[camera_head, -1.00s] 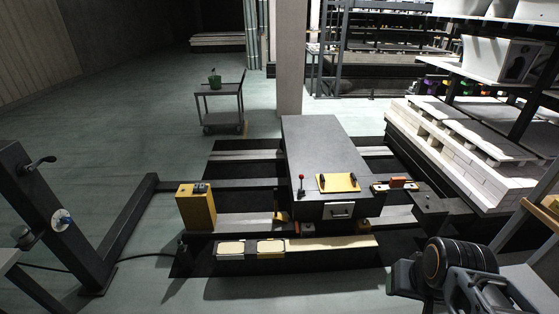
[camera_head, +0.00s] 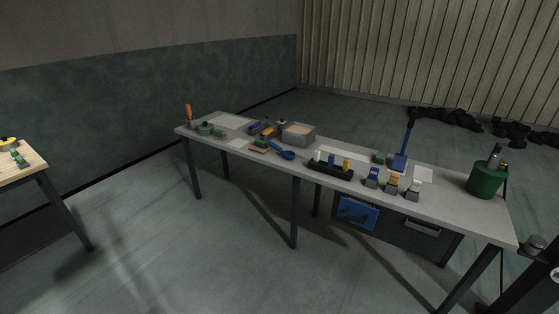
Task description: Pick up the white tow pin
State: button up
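A long grey workbench (camera_head: 349,181) stands across the middle of the view. On it is a low black rack (camera_head: 329,170) holding small upright pieces side by side: a white one (camera_head: 317,156) at the left, a blue one (camera_head: 331,158) and a yellow one (camera_head: 346,164). The white one looks like the white tow pin, but it is too small to be sure. To the right stand grey blocks with coloured tops: blue (camera_head: 371,174), yellow (camera_head: 392,182) and white (camera_head: 413,187).
A grey bin (camera_head: 299,135), a blue-handled tool (camera_head: 404,150) and a green bucket (camera_head: 486,180) stand on the bench. A wooden-topped table (camera_head: 20,165) is at the left and a dark post (camera_head: 535,280) at the lower right. The floor in front is clear.

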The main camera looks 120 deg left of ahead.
aim_at(317, 153)
jog(key=u, duration=1.25)
jog(key=i, duration=1.25)
jog(key=u, duration=2.15)
jog(key=i, duration=2.05)
jog(key=u, duration=1.35)
jog(key=i, duration=0.8)
jog(key=u, duration=0.25)
